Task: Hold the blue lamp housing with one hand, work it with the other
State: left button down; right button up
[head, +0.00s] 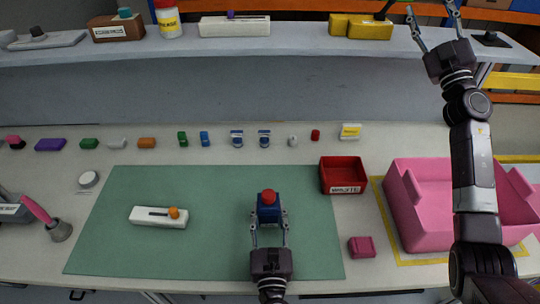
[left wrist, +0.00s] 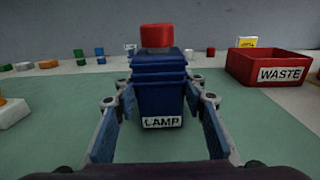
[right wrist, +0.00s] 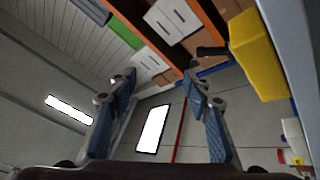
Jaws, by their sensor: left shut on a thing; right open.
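The blue lamp housing (head: 268,213) stands upright on the green mat (head: 100,250), right of its middle. A red cap (head: 268,196) sits on top of it. In the left wrist view the housing (left wrist: 160,98) carries a LAMP label, and the red cap (left wrist: 156,36) shows above it. My left gripper (head: 269,216) is shut on the housing from the near side, a finger on each flank. My right gripper (head: 432,14) is open and empty, raised high at the right by the shelf. The right wrist view shows its spread fingers (right wrist: 158,85) with nothing between them.
A red WASTE box (head: 342,188), a small dark pink block (head: 361,247) and a large pink bin (head: 415,235) stand right of the housing. A white slider unit (head: 150,218) with an orange knob lies left on the mat. Several small coloured parts line the back.

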jog(key=s+a+r+n+g+y, duration=0.15)
jog(key=a+n+g+y, duration=0.4)
jog(key=a, duration=0.75)
jog(key=s+a+r+n+g+y, duration=0.1)
jog(key=a+r+n+g+y, duration=0.15)
jog(key=a+n+y, duration=0.8)
jog(key=s+a+f+n+g+h, duration=0.15)
jog(key=s+a+n+g, duration=0.45)
jog(key=a, duration=0.6)
jog(key=s+a+f+n+g+h, duration=0.1)
jog(key=s+a+f+n+g, duration=0.35)
jog(key=a, duration=0.65)
jog(key=s+a+f+n+g+h, duration=0.3)
jog(key=s+a+f+n+g, duration=0.2)
jog(key=s+n, duration=0.1)
jog(key=n+h, duration=0.8)
jog(key=h, duration=0.6)
send_over(270, 194)
notch_tip(270, 194, down, 16)
jog(key=f, duration=0.1)
notch_tip(270, 194, down, 11)
jog(key=shift+f, duration=0.2)
